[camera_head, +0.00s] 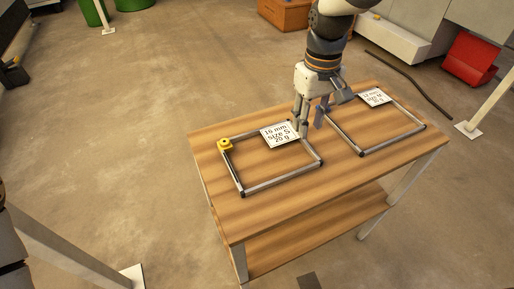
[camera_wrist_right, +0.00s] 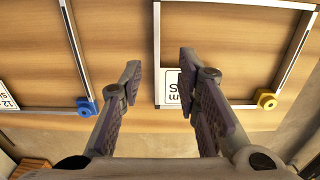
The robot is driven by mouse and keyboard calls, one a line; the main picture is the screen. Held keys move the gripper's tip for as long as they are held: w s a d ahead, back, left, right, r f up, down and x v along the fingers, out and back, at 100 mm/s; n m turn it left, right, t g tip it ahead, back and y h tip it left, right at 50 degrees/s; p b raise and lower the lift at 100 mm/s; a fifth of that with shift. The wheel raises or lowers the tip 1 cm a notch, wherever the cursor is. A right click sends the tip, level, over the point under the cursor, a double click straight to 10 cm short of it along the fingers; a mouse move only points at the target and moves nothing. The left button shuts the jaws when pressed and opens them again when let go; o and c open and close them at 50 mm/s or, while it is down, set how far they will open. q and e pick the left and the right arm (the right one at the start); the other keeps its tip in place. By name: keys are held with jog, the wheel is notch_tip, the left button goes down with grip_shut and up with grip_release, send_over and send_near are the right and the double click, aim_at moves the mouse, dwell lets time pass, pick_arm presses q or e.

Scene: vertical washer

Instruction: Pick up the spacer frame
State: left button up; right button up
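Two rectangular grey spacer frames lie flat on a wooden table. The left frame (camera_head: 283,180) has a yellow corner piece (camera_head: 224,145) and a white label (camera_head: 279,134) reading 16 mm, size S, 20 g. The right frame (camera_head: 393,142) has a white label (camera_head: 375,97); its blue corner (camera_wrist_right: 86,106) shows in the wrist view. My right gripper (camera_head: 311,116) is open and empty, pointing down at the 16 mm frame's back right corner. In the wrist view a side bar of that frame (camera_wrist_right: 157,45) runs between the open fingers (camera_wrist_right: 160,80). My left gripper is out of view.
The table (camera_head: 228,220) has a lower shelf (camera_head: 300,238) and bare wood between and in front of the frames. A red bin (camera_head: 470,58), an orange-brown box (camera_head: 284,14) and a dark cable or rod (camera_head: 410,82) are on the floor behind. Floor left of the table is clear.

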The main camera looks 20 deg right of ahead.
aim_at(306, 142)
jog(key=f, duration=0.6)
jog(key=shift+d, duration=0.2)
jog(key=shift+r, duration=0.1)
grip_shut()
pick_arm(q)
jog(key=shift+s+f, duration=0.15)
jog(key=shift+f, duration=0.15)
pick_arm(e)
notch_tip(306, 142, up, 4)
jog(key=shift+w+f, duration=0.1)
jog(key=shift+w, duration=0.05)
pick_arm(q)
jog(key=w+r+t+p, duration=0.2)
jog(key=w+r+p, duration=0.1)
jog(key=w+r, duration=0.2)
pick_arm(e)
jog(key=s+a+r, duration=0.3)
jog(key=s+r, duration=0.1)
jog(key=s, duration=0.2)
jog(key=s+a+r, duration=0.2)
jog(key=s+r, duration=0.3)
jog(key=s, duration=0.2)
jog(key=shift+a, duration=0.4)
